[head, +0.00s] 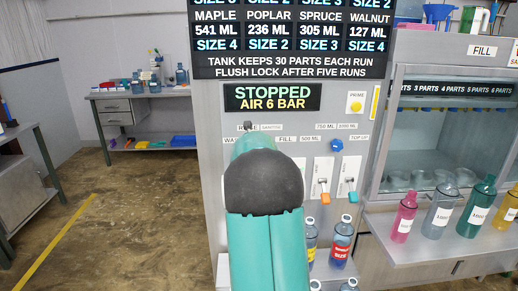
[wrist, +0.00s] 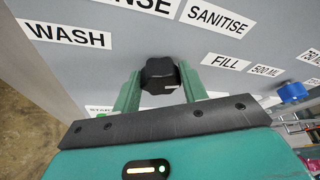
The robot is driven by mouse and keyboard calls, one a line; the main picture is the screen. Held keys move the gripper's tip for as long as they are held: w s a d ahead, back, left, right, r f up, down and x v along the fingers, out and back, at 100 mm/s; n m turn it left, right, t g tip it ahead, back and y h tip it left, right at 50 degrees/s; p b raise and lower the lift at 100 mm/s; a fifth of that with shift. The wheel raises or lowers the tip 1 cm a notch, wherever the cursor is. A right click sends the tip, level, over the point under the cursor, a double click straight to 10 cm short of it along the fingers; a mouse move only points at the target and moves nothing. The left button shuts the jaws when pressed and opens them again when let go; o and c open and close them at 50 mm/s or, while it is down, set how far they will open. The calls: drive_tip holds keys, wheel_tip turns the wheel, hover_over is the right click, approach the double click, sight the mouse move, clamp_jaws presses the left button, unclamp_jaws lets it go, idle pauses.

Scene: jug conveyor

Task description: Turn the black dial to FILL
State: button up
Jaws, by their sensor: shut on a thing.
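The black dial (wrist: 160,72) sits on the grey panel in the wrist view, with labels around it. My gripper (wrist: 161,84) is shut on the dial, one green finger on each side. The WASH label (wrist: 65,34) is to its left, a partly cut-off label ending in NSE is above, and the SANITISE label (wrist: 222,17) is at the upper right. The FILL label (wrist: 226,61) is to the right. I cannot tell which label the dial points at. In the head view my arm covers the dial, and the FILL label (head: 285,139) shows beside it.
A blue knob (wrist: 292,92) is right of the dial. A screen (head: 271,97) reads STOPPED, AIR 6 BAR. A shelf with coloured bottles (head: 440,206) is at the right; open floor is at left.

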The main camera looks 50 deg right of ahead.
drive_tip(key=shift+m, duration=0.3)
idle(0.4)
drive_tip(key=o, duration=1)
drive_tip(key=shift+s, duration=0.1)
drive_tip(key=v, duration=1.3)
drive_tip(key=shift+s+a+r, duration=0.15)
drive_tip(key=shift+s+a, duration=0.1)
